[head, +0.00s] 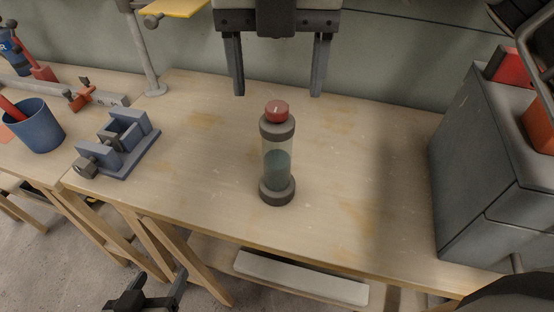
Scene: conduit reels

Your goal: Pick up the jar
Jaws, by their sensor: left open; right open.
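The jar (277,165) stands upright on the wooden workbench (350,190), near the middle of the view. It has a red cap, dark collars at top and base, and a clear body with dark greenish contents. My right gripper (278,95) hangs at the top centre with its two fingers pointing down, wide apart and empty. In the picture its fingertips lie just above the jar's cap, one to each side; the exact gap in depth is unclear. My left gripper (160,276) is low at the left, in front of the bench edge, open and away from the jar.
A blue-grey vise (118,144) and a blue cup (38,125) stand to the left. A metal post (145,55) rises at the back left. A large grey box (482,165) occupies the right. The bench around the jar is clear.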

